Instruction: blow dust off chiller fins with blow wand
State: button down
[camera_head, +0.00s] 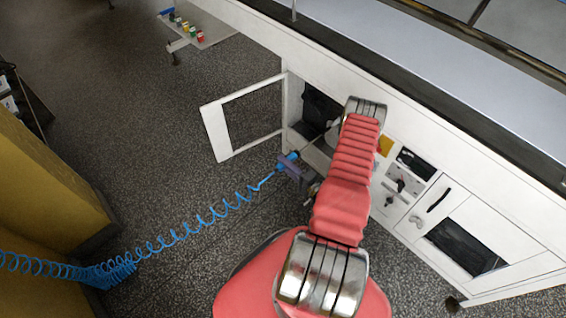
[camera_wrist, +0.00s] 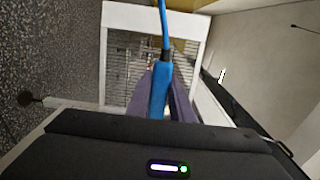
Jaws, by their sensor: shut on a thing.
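My gripper (camera_head: 293,170) is shut on the blue blow wand (camera_head: 287,159), just outside the open cabinet bay (camera_head: 314,112). In the wrist view the wand (camera_wrist: 159,92) sits between the two grey-purple fingers (camera_wrist: 163,80) of my gripper, with a blue hose running up from it. A thin rod shows by the gripper toward the bay; its tip is not clear. Behind the wand in the wrist view, a white frame surrounds thin horizontal slats (camera_wrist: 119,72), which look like the chiller fins. Dust on them cannot be made out. My arm partly covers the bay in the head view.
A coiled blue hose (camera_head: 195,222) trails from the yellow block (camera_head: 45,190) at left to the wand. The white framed door (camera_head: 214,131) stands open beside the bay. Panels with a latch and handle (camera_head: 437,200) lie right of my arm. Speckled floor (camera_head: 130,100) is clear at upper left.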

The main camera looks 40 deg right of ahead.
jog(key=s, duration=0.8)
dwell(1.6)
dwell(0.7)
jog(key=shift+s+a, duration=0.1)
jog(key=shift+a, duration=2.3)
